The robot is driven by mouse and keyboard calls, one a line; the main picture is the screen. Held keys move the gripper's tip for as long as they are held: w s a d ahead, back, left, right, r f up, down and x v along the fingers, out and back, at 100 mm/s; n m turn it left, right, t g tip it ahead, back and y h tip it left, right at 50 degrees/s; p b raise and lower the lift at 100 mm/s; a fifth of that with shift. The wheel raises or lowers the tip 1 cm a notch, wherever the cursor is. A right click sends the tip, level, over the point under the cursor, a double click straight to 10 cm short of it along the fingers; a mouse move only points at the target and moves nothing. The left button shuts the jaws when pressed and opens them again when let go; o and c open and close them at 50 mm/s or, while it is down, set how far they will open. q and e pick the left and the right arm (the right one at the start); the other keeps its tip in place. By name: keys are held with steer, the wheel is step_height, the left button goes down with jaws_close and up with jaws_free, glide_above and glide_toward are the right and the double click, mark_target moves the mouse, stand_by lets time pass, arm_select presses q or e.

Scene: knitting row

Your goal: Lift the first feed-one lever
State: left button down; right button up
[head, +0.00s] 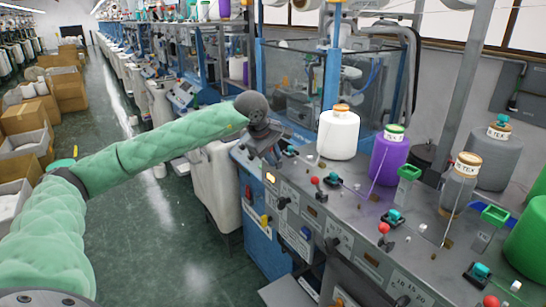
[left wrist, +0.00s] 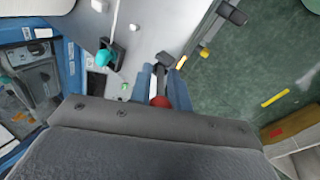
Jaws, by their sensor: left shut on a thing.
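My left gripper (head: 268,152) is at the far left end of the grey machine panel (head: 345,212). In the left wrist view its two blue-grey fingers (left wrist: 163,90) are shut on a lever with a red knob (left wrist: 160,101). The knob shows between the fingers; the rest of the lever is mostly hidden. In the head view the gripper hides this lever, and I cannot tell how far it is raised. More red-knobbed levers stand along the panel, one nearer (head: 315,181) and another further right (head: 383,228). My right gripper is not in view.
A teal-knobbed switch (left wrist: 105,58) sits beside the gripper. White (head: 338,135) and purple (head: 389,158) yarn cones stand on the panel. A blue-framed machine (head: 290,80) is behind. Cardboard boxes (head: 27,117) line the left; the green aisle floor (head: 150,215) is open.

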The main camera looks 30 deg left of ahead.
arm_select(q)
steer(key=shift+w+d+r+g, duration=0.1)
steer(key=shift+w+g, duration=0.05)
steer(key=shift+g, duration=0.35)
steer(key=shift+w+g+y, duration=0.15)
steer(key=shift+g+y, duration=0.25)
steer(key=shift+g, duration=0.2)
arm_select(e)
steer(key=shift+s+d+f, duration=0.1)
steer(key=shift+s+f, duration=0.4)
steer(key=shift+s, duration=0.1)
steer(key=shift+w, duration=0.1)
arm_select(q)
steer(key=c, duration=1.5)
jaws_free()
steer(key=shift+o, duration=0.8)
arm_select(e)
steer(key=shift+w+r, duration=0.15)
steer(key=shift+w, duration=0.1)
